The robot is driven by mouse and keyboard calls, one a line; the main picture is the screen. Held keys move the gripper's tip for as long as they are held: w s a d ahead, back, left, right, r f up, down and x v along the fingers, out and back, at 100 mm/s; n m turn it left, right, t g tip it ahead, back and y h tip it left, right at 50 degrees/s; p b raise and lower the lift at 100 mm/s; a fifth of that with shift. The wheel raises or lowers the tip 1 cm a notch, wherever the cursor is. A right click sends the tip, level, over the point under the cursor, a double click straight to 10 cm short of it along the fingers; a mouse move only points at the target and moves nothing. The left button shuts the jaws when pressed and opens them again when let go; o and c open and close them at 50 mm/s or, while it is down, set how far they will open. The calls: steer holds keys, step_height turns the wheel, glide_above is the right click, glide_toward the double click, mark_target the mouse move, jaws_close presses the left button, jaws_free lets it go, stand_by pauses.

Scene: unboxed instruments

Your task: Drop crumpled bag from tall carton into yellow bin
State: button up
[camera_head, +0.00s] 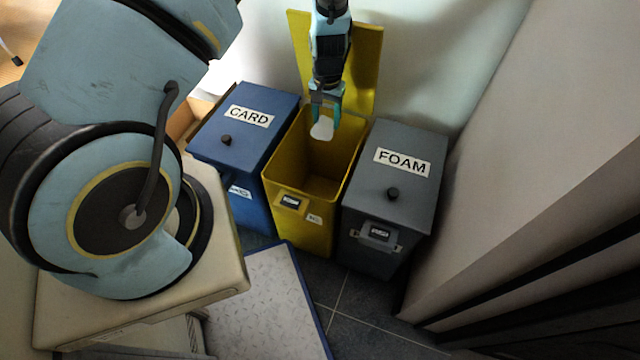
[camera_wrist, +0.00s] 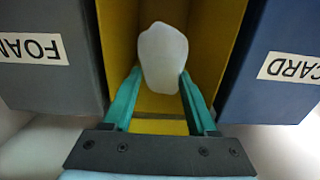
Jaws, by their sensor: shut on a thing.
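The yellow bin (camera_head: 283,168) stands between two other bins with its lid (camera_head: 369,62) raised against the wall. My gripper (camera_head: 325,112) points down into its open top. It is shut on a pale, whitish crumpled bag (camera_head: 322,129), which hangs at the bin's mouth. In the wrist view the bag (camera_wrist: 162,58) sits between the teal fingers (camera_wrist: 158,90), with the yellow walls (camera_wrist: 222,45) around it. The tall carton cannot be made out for certain.
A blue bin marked CARD (camera_head: 268,99) stands left, its lid shut. A grey bin marked FOAM (camera_head: 410,189) stands right, also shut. A pale panel with a blue edge (camera_head: 265,305) lies on the dark tiled floor in front. A wall rises at the right.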

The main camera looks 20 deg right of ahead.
steer(key=shift+a+r+p, duration=0.1)
steer(key=shift+r+p, duration=0.2)
steer(key=shift+r, duration=0.25)
step_height(320, 180, down, 6)
steer(key=b, duration=0.4)
steer(key=shift+w+f+b, duration=0.1)
steer(key=shift+b, duration=0.25)
steer(key=o, duration=1.4)
steer(key=shift+c, duration=0.2)
step_height(320, 180, up, 11)
steer(key=shift+f, duration=0.1)
